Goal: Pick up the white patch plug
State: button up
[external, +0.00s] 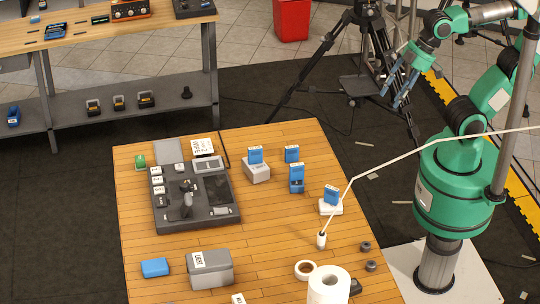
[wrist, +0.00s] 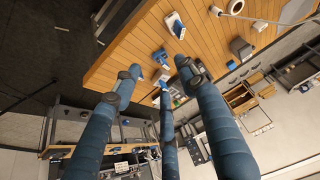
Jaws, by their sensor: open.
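The white patch plug (external: 321,240) stands near the right side of the wooden table, on the end of a white cable (external: 430,143) that runs up and off to the right. My gripper (external: 402,92) is high beyond the table's far right corner, well apart from the plug. Its blue fingers are spread and empty. In the wrist view my gripper's fingers (wrist: 158,76) reach up toward the tilted table.
On the table (external: 270,220), a blue device on a white block (external: 331,207), a tape ring (external: 304,269), a paper roll (external: 328,286) and small dark rings (external: 366,246) lie around the plug. A dark console (external: 222,212) is at left. A tripod (external: 372,45) stands behind.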

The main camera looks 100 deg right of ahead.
jog(key=w+a+g+p, duration=0.1)
jog(key=w+a+p, duration=0.25)
jog(key=w, duration=0.65)
jog(key=n+g+p, duration=0.2)
jog(key=g+p, duration=0.3)
jog(key=p, duration=0.1)
send_over(322, 235)
notch_tip(322, 235, down, 20)
jog(key=shift+f, duration=0.1)
jog(key=shift+f, duration=0.15)
notch_tip(322, 235, down, 8)
jog(key=shift+f+b, duration=0.15)
jog(key=shift+b, duration=0.2)
jog(key=shift+f, duration=0.1)
